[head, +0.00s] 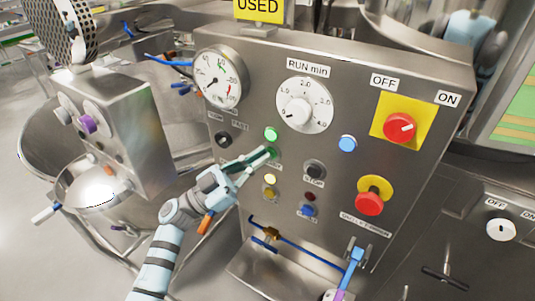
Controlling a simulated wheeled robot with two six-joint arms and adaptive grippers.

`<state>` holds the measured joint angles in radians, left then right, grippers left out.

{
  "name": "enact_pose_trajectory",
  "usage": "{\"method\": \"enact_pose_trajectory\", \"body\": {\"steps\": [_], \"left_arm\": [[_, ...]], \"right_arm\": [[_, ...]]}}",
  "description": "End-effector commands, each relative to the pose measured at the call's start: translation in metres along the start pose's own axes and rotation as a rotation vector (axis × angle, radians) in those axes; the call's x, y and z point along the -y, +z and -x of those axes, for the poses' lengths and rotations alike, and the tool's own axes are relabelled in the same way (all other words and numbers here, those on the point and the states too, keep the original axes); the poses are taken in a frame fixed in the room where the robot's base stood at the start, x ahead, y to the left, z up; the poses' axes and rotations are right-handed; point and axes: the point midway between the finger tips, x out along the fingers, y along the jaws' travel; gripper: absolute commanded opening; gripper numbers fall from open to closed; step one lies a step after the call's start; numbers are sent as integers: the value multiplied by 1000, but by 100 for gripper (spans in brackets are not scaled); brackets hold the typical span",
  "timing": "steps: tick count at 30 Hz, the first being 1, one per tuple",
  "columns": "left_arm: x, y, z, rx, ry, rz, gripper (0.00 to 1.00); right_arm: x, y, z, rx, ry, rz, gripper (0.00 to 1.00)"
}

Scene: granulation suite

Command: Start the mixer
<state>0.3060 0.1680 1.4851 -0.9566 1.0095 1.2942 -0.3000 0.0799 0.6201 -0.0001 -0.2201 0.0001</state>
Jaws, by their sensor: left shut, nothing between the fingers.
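The mixer's steel control panel (420,75) fills the middle of the head view. My left gripper (266,154) is shut and empty, with its tips at the green button (276,153) below a lit green lamp (271,134). The fingers partly cover the button and its label, and I cannot tell whether they touch it. To the right is a black button (314,169) labelled STOP. The red OFF/ON switch (400,127) sits on a yellow plate, its white mark pointing toward ON.
A red mushroom button (369,203) on a yellow collar projects at lower right. A RUN min dial (304,105) and a pressure gauge (219,77) sit above. Blue-handled fittings (354,263) stand out below the panel. A steel box (140,125) with knobs is at left.

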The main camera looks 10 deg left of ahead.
Motion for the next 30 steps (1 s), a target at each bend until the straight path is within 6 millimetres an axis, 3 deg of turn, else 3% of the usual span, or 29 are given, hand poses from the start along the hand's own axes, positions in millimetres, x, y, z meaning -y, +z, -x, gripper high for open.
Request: {"method": "enact_pose_trajectory", "body": {"steps": [30], "left_arm": [[-9, -10, 13, 1, 0, -1, 0]], "right_arm": [[-1, -1, 14, 0, 0, 0, 0]]}}
